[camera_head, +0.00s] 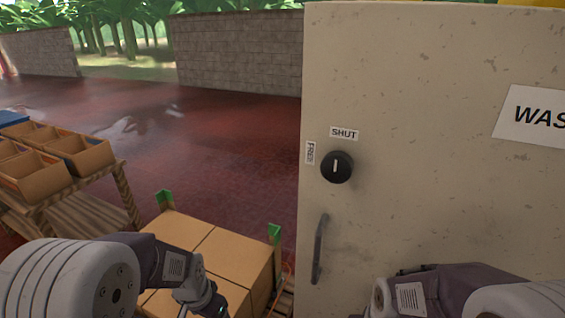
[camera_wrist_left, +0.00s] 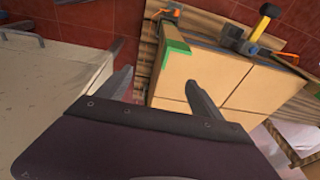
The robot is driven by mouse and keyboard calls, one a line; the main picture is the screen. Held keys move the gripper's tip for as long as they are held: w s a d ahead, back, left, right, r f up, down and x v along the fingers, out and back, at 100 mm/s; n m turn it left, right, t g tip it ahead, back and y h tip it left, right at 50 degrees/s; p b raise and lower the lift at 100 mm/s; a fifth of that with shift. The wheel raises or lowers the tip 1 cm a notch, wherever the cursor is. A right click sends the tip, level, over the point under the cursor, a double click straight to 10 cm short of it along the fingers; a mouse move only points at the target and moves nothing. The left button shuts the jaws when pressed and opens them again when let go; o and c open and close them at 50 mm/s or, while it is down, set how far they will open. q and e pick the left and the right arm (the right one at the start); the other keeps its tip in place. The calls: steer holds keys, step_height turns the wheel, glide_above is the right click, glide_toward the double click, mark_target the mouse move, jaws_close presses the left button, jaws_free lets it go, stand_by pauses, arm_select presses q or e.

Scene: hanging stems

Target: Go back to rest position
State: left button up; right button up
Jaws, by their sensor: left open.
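My left arm comes in from the lower left in the head view, with its gripper end (camera_head: 210,302) low in front of the stacked cardboard boxes (camera_head: 215,250). In the left wrist view the two fingers of my left gripper (camera_wrist_left: 160,88) stand apart with nothing between them. The boxes (camera_wrist_left: 205,75) lie beyond the fingers there. My right arm shows at the lower right of the head view, in front of the cabinet; its gripper is out of the picture.
A pale cabinet (camera_head: 400,190) with a black knob (camera_head: 336,167), a "SHUT" label and a dark handle (camera_head: 320,250) fills the right. A wooden rack (camera_head: 120,185) with open boxes stands left. The red floor (camera_head: 220,140) behind is clear.

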arm_select(q)
steer(key=s+n+g, duration=0.1)
steer(key=s+n, duration=0.3)
steer(key=s, duration=0.3)
step_height(320, 180, up, 27)
steer(key=p, duration=2.6)
steer(key=shift+d+f+n+p, duration=0.15)
steer(key=shift+d+n+p, duration=0.15)
steer(key=shift+d+n, duration=0.1)
